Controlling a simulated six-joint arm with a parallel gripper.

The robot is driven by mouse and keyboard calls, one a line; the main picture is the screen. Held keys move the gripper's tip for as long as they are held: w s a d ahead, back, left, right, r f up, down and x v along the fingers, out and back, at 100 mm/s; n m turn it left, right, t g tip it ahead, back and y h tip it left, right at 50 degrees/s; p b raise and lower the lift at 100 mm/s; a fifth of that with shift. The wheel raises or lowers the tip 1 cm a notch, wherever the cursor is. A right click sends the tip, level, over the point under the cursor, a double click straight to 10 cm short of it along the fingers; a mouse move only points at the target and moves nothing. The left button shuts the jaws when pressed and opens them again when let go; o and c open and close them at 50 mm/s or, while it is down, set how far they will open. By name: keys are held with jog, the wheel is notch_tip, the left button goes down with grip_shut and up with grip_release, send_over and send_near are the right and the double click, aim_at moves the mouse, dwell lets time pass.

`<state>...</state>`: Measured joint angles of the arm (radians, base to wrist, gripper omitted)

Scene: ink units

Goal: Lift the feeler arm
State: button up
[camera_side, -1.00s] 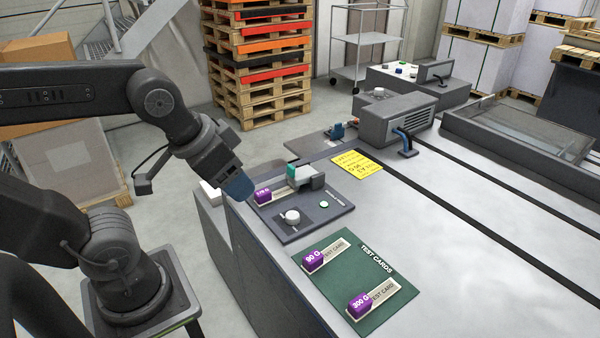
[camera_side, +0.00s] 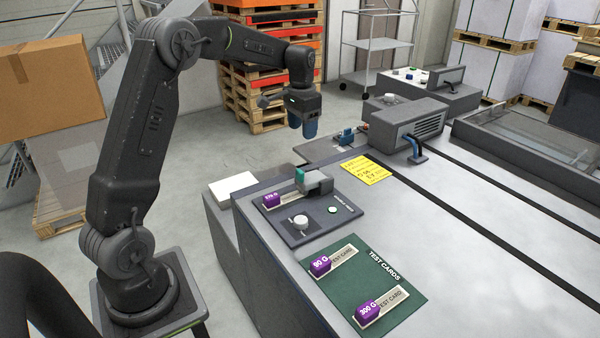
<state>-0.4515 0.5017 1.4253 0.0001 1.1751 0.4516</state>
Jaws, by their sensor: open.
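A dark control panel (camera_side: 312,236) sits at the near left corner of the grey machine. On it is a grey block-like arm (camera_side: 318,184) with a teal end, which looks like the feeler arm; its tip lies over the far end of a pale card with a purple 270 G tag (camera_side: 272,200). I cannot tell whether it touches the card. My gripper (camera_side: 302,124) points down with its blue fingers apart and empty. In the picture it is above and behind the panel, clear of the feeler arm.
A round knob (camera_side: 300,222) and a green button (camera_side: 332,210) are on the panel. A yellow label (camera_side: 365,170) and a grey vented box with a blue handle (camera_side: 417,148) lie further back. A white block (camera_side: 232,187) stands at left.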

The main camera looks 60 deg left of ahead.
aim_at(300, 171)
jog(key=a+f, duration=0.1)
jog(key=f, duration=0.4)
jog(key=a+f, duration=0.1)
jog(key=f, duration=0.5)
jog(key=w+f, duration=0.1)
jog(key=f, duration=0.4)
jog(key=shift+a+f, duration=0.25)
jog(key=shift+a, duration=0.15)
jog(key=shift+c, duration=0.4)
grip_shut()
